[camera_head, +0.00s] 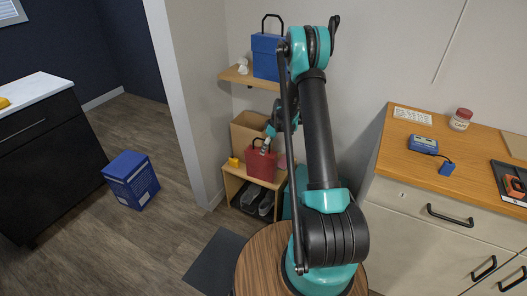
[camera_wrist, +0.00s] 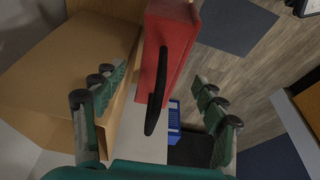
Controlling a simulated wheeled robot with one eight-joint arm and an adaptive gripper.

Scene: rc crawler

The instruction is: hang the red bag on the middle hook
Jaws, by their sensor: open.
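The red bag (camera_head: 261,164) stands upright on the low wooden shelf by the wall, its black handle up. In the wrist view the red bag (camera_wrist: 172,40) fills the upper middle, and its black handle (camera_wrist: 158,92) lies between my fingers. My gripper (camera_wrist: 159,80) is open, with one finger on each side of the handle and a gap to both. In the head view my gripper (camera_head: 268,142) is just above the bag. I make out no hooks; my arm covers part of the wall.
A cardboard box (camera_head: 246,128) stands close behind the bag; it also shows in the wrist view (camera_wrist: 60,70). A yellow object (camera_head: 233,162) sits beside the bag. An upper shelf (camera_head: 240,78) holds a blue bag (camera_head: 267,57). A wooden-topped cabinet (camera_head: 390,150) stands right.

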